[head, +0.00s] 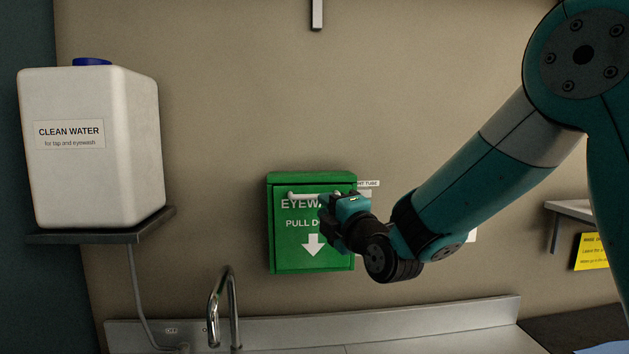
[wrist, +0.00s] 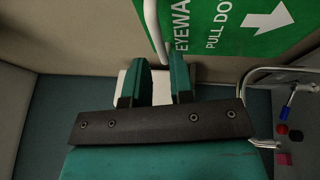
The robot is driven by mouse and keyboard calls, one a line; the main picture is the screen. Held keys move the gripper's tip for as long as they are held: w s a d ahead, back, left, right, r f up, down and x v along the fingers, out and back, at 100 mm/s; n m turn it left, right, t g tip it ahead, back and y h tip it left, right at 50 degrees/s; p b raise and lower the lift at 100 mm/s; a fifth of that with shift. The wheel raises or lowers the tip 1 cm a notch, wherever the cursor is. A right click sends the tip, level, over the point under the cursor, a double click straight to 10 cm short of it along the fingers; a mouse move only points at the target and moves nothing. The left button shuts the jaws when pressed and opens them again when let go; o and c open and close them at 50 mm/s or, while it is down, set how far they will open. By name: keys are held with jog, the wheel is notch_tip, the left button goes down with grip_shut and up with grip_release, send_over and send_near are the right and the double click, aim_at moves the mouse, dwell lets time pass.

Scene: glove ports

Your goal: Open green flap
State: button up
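The green flap (head: 290,257) is the front of a green eyewash box on the wall, with white lettering and a down arrow. It looks closed and upright. A white bar handle (head: 298,194) runs across its top; its right part is hidden by my gripper (head: 326,207). In the wrist view, the flap (wrist: 225,38) fills the upper right and the bar (wrist: 154,28) comes down towards the gap between my fingers (wrist: 161,72). The fingers are apart, with a visible gap. I cannot tell whether either touches the bar.
A white clean-water jug (head: 95,175) stands on a bracket shelf (head: 100,237) at left. A curved metal tap (head: 217,305) rises from the steel sink (head: 400,322) below. A yellow sign (head: 591,252) hangs at right. Bare wall lies above the box.

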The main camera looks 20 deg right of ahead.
jog(key=p+x, duration=0.2)
jog(key=x, duration=0.3)
jog(key=shift+w, duration=0.25)
grip_shut()
